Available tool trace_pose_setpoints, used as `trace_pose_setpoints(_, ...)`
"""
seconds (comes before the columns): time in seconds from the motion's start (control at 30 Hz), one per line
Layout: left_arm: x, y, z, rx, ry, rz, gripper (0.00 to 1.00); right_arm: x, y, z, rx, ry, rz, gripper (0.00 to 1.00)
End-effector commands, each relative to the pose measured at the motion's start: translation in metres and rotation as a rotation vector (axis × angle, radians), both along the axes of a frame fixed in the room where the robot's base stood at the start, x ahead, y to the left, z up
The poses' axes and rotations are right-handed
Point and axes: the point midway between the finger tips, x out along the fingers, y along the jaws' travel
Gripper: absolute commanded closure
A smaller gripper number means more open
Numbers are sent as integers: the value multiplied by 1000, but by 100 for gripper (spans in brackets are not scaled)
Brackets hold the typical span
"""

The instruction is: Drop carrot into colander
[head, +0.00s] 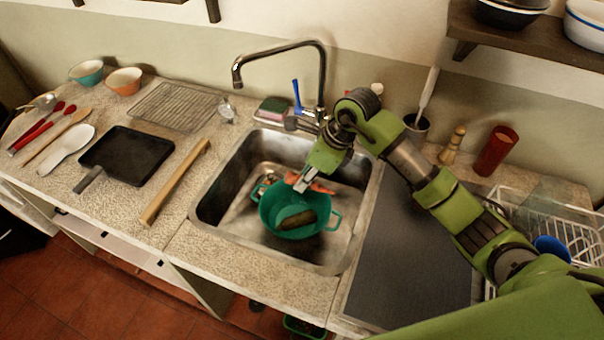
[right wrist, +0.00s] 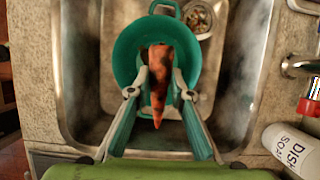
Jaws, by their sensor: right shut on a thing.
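The green colander (head: 272,214) with side handles sits in the sink basin, and a dark green cucumber-like vegetable (head: 297,219) lies in it. My right gripper (head: 304,182) is over the back rim of the colander, shut on the orange carrot (head: 321,188). In the right wrist view, the carrot (right wrist: 159,70) lies between the fingers of my right gripper (right wrist: 160,94). Its wide end is over the colander (right wrist: 127,62) and its tip points back toward my wrist. My left gripper is not in view.
The metal sink (head: 216,192) surrounds the colander, with a tall faucet (head: 322,75) behind it. A dish soap bottle (right wrist: 288,146) stands beside the sink. A dark mat (head: 415,255) lies right.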

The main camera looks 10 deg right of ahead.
Motion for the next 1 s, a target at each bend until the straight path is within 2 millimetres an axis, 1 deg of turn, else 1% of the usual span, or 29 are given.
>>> trace_pose_setpoints(0.03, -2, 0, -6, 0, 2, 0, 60, -1, 1, -9, 1, 2, 0, 100)
trace_pose_setpoints(0.3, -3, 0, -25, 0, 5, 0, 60, -1, 1, -41, 1, 1, 0, 100)
trace_pose_setpoints(0.43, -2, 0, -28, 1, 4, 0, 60, 0, 1, -47, 2, 0, -1, 100)
trace_pose_setpoints(0.7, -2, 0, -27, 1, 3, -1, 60, 0, 0, -47, 1, -1, 0, 100)
trace_pose_setpoints(0.73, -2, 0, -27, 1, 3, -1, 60, 0, 0, -47, 1, -1, 0, 72)
trace_pose_setpoints(0.77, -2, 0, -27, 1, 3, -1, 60, 0, 0, -47, 1, -1, 0, 65)
trace_pose_setpoints(0.8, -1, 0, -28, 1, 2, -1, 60, 0, 0, -47, 1, -1, 0, 61)
trace_pose_setpoints(1.0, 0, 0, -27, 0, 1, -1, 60, 0, 0, -47, 1, -1, 0, 61)
